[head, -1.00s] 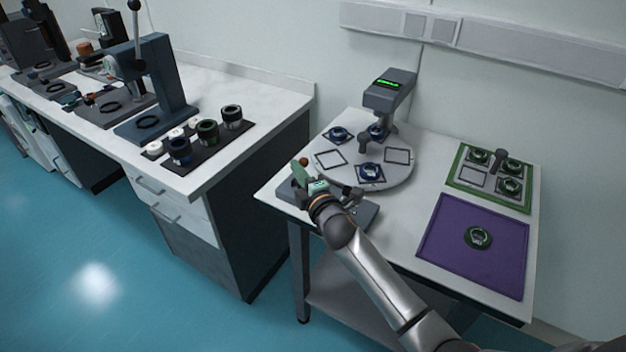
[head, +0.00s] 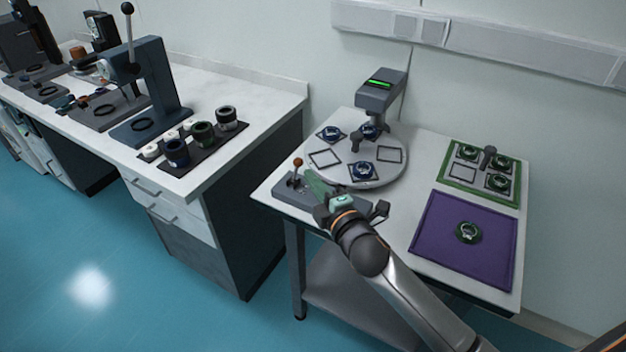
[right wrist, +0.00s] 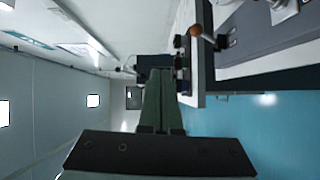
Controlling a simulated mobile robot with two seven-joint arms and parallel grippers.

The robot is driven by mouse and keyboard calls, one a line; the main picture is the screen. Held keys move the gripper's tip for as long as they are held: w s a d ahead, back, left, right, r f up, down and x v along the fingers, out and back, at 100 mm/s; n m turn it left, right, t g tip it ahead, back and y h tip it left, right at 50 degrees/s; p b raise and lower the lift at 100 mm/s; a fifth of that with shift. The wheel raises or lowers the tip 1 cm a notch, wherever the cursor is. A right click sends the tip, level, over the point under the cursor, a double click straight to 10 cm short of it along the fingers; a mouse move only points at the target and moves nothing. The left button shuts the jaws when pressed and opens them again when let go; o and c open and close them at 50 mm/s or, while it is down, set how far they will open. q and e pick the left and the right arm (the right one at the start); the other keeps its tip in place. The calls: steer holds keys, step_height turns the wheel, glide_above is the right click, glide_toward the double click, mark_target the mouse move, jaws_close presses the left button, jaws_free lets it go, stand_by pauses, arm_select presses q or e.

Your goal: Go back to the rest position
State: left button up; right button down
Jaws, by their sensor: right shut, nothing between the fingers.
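My right gripper (head: 318,187) is at the front left of the small white table, near a grey control box (head: 289,191) with a brown-knobbed lever (head: 297,165). Its green fingers are shut with nothing between them. In the right wrist view the shut fingers (right wrist: 158,98) point along the room, with the lever's knob (right wrist: 196,30) beside them, apart. My left gripper is not in view.
A round turntable (head: 385,176) holds several dark round parts under a grey device (head: 380,92). A purple mat (head: 440,240) and a green-edged tray (head: 515,198) lie on the right. The bench (head: 262,88) at left carries presses and cups. Blue floor (head: 90,290) is clear.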

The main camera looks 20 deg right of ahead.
steer(key=shift+f, duration=0.1)
stand_by(0.3)
steer(key=s+a+f+m+g, duration=0.2)
steer(key=s+f+m+g, duration=0.2)
steer(key=s+f+m, duration=0.4)
steer(key=s+a+f+m+g+y, duration=0.1)
steer(key=s+f+m+g, duration=0.3)
steer(key=s+f, duration=1.4)
steer(key=a+m, duration=0.1)
steer(key=m, duration=0.3)
steer(key=shift+s, duration=0.3)
steer(key=c, duration=1.5)
jaws_free()
steer(key=shift+r, duration=0.1)
